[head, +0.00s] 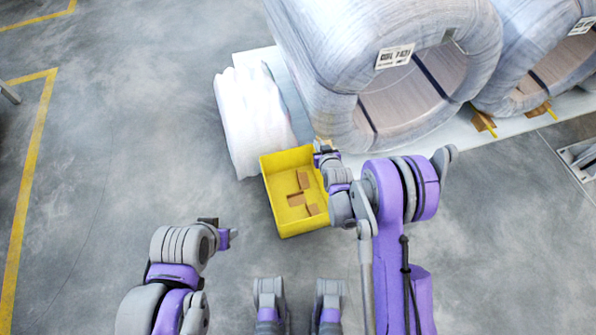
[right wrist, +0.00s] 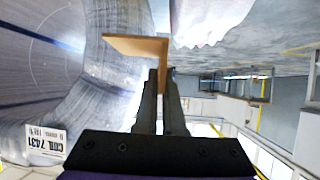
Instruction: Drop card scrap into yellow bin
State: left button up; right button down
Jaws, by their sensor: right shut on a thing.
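The yellow bin (head: 284,161) stands on the floor at the middle of the head view, with several brown card scraps (head: 296,199) lying in it. My right gripper (head: 322,150) is above the bin's far right side. In the right wrist view my right gripper (right wrist: 161,76) is shut on a bent brown card scrap (right wrist: 135,45), which sticks out from the fingertips. My left gripper (head: 230,236) is low and left of the bin, away from it; its jaws are too small to read.
A large wrapped coil (head: 335,50) stands just behind the bin, with a second coil (head: 535,60) to its right. A white wrapped roll (head: 250,115) is beside the bin at the back left. Grey floor (head: 120,130) is clear at the left.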

pick_arm(q)
notch_tip(320, 180, down, 12)
jog(key=w+b, duration=0.1)
jog(key=b, duration=0.8)
jog(key=shift+w+b, duration=0.25)
jog(key=shift+b, duration=0.05)
pick_arm(e)
jog(key=w+a+f, duration=0.1)
jog(key=a+f, duration=0.2)
jog(key=f, duration=0.9)
jog(key=w+a+f+n+y, duration=0.1)
jog(key=a+f, duration=0.3)
jog(key=f, duration=0.9)
jog(key=shift+w+a, duration=0.15)
jog(key=shift+w, duration=0.35)
pick_arm(q)
jog(key=shift+r, duration=0.15)
pick_arm(e)
jog(key=c, duration=0.9)
grip_release()
jog(key=shift+c, duration=0.2)
